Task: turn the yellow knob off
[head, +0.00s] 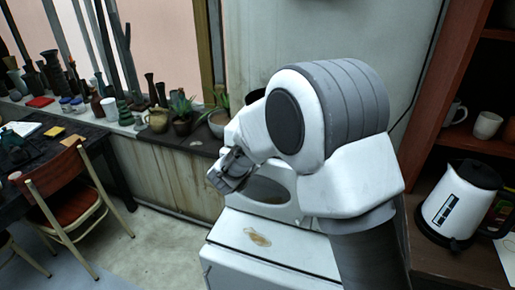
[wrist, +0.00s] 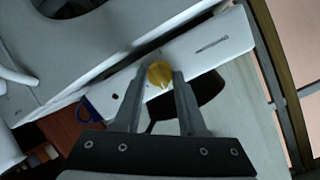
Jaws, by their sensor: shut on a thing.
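The yellow knob (wrist: 159,74) shows in the wrist view on the edge panel of a white appliance (wrist: 207,50). The fingers of my gripper (wrist: 158,80) are on either side of the knob and shut on it. In the head view my gripper (head: 228,172) is at the back left of the white appliance (head: 272,240), beside its raised back part. The knob is hidden there by my gripper and arm.
A window ledge with several pots and vases (head: 158,120) runs behind on the left. A chair (head: 68,195) stands by a dark table (head: 60,150). A kettle (head: 458,203) stands on the right counter beside a shelf (head: 470,85). Open floor lies left of the appliance.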

